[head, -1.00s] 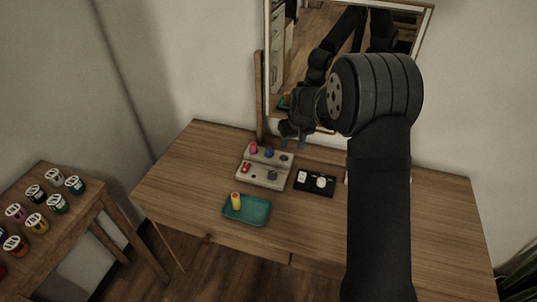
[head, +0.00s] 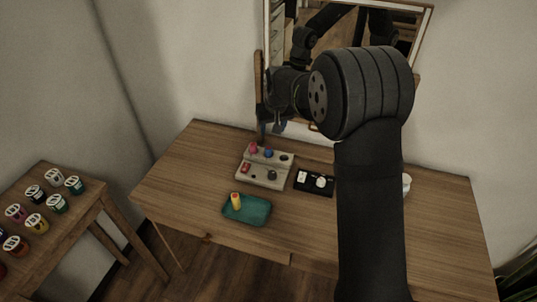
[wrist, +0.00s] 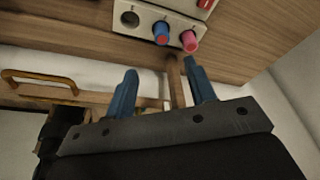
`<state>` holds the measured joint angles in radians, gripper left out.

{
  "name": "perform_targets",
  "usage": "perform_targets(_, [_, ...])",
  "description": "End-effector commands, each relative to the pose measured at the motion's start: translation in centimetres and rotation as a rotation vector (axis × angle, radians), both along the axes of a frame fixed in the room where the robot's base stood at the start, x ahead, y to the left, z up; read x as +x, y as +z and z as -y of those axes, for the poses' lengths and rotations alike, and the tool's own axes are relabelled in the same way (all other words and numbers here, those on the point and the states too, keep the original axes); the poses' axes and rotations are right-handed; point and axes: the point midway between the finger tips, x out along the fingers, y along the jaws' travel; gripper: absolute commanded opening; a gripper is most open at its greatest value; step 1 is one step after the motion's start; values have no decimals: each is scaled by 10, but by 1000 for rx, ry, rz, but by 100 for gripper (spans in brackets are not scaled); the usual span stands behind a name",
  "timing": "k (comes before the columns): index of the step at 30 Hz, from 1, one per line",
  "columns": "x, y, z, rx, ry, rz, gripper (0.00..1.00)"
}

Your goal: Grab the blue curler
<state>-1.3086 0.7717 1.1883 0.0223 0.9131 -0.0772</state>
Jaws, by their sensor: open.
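The blue curler (head: 268,154) stands in a hole of a pale stepped holder (head: 262,180) on the wooden table. In the wrist view the blue curler (wrist: 161,34) sits beside the pink curler (wrist: 189,41), with an empty round hole on its other side. My gripper (head: 270,129) is open and empty, above and behind the holder near the wall. In the wrist view its two blue fingers (wrist: 160,90) are apart, and the curlers lie beyond the fingertips, not touching them.
A teal tray (head: 262,218) with a yellow curler (head: 236,201) stands in front of the holder. A black tray (head: 301,187) with small items is to its right. A mirror (head: 348,35) stands behind the table. A side table (head: 95,200) at left holds several jars.

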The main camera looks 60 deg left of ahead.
Motion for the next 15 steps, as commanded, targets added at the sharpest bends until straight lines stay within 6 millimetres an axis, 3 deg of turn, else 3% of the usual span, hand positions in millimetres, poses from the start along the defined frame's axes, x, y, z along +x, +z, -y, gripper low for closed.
perform_targets(6, [2,-46,-12,-2,0,0,50])
perform_targets(15, [4,-70,-20,2,0,0,50])
